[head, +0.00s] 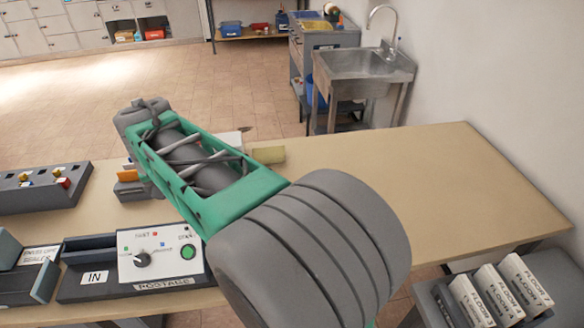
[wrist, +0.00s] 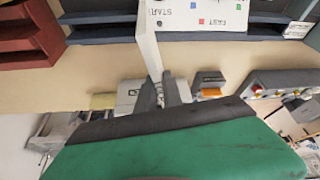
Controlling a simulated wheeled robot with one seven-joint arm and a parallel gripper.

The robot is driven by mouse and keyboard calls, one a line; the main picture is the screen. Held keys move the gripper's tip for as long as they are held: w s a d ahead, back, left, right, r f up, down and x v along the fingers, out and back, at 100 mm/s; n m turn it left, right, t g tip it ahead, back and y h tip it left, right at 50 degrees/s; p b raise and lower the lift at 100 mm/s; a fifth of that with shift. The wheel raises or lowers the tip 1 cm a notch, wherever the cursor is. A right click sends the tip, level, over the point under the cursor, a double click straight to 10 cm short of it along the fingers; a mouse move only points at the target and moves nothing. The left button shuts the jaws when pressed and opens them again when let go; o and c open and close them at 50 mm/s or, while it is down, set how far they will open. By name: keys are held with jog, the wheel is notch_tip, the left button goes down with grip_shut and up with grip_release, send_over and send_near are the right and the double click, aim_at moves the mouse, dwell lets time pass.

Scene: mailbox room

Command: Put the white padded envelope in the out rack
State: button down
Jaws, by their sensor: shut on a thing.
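The white padded envelope (wrist: 148,45) shows edge-on as a thin white strip in the wrist view. My gripper (wrist: 160,82) is shut on its lower end there, and the strip stands out from the fingers towards the postage machine (wrist: 205,14). In the head view my arm hides the fingers and the envelope. No label reading OUT is legible. The wrist view shows a dark blue tray (wrist: 100,28) beside the machine and a dark red rack (wrist: 28,38) at the left edge; I cannot tell which is the out rack.
A button panel (head: 42,187) lies farther left. A tan block (head: 268,154) sits at the back edge. The table's right part (head: 450,180) is clear.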

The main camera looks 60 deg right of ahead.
jog(key=s+d+m+g+h+b, duration=0.2)
jog(key=s+d+m+g, duration=0.3)
jog(key=s+d+m, duration=1.15)
jog(key=s+d+f+m+g+y+b, duration=0.1)
jog(key=s+d+f+m+g+b, duration=0.1)
jog(key=s+d, duration=0.5)
jog(key=s+f+m+b, duration=0.1)
jog(key=s+m, duration=0.1)
jog(key=s, duration=0.1)
jog(key=shift+s+d+f+b, duration=0.15)
jog(key=shift+s+b, duration=0.05)
jog(key=shift+b, duration=0.1)
jog(key=shift+w+f, duration=0.1)
jog(key=shift+f, duration=0.1)
jog(key=shift+f, duration=0.1)
jog(key=shift+f+b, duration=2)
jog(key=shift+b, duration=0.1)
